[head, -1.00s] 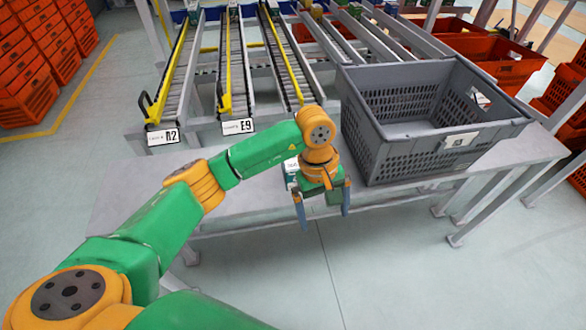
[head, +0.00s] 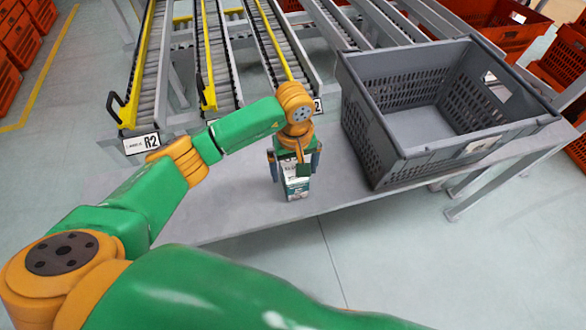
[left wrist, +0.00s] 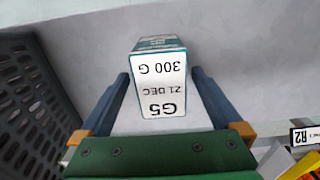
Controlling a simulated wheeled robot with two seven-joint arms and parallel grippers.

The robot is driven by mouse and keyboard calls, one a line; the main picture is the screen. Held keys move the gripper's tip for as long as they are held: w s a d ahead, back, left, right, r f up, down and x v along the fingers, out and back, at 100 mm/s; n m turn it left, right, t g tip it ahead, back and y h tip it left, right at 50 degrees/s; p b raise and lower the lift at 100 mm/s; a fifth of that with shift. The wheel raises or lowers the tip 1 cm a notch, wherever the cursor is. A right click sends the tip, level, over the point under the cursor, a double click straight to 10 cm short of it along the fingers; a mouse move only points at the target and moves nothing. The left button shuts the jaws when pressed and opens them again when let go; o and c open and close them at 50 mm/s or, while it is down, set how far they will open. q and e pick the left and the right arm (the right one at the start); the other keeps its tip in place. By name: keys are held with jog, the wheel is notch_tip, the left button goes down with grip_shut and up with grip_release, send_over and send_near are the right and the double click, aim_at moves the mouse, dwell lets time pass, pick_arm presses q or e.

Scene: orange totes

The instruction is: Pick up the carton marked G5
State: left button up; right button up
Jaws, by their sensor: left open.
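The carton marked G5 (head: 297,188) stands on the grey table (head: 240,222), near its front edge. It is white and teal. In the left wrist view the carton (left wrist: 161,88) shows its label upside down, reading G5, 21 DEC and 300 G. My left gripper (head: 294,174) is above the carton, pointing down, with a blue finger on each side. In the left wrist view the open fingers (left wrist: 160,75) flank the carton, with a gap visible on both sides. The gripper hides part of the carton in the head view. My right gripper is not in view.
A large grey crate (head: 385,150) stands on the table just right of my left gripper. Roller lanes (head: 210,60) with yellow rails run behind the table; one bears the label R2 (head: 141,144). Orange totes (head: 490,25) stand at the back right. The table left of the carton is clear.

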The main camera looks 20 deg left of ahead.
pick_arm(q)
jog(key=shift+a+f, duration=0.15)
jog(key=shift+f, duration=1.25)
grip_shut()
jog(key=shift+w+r, duration=0.1)
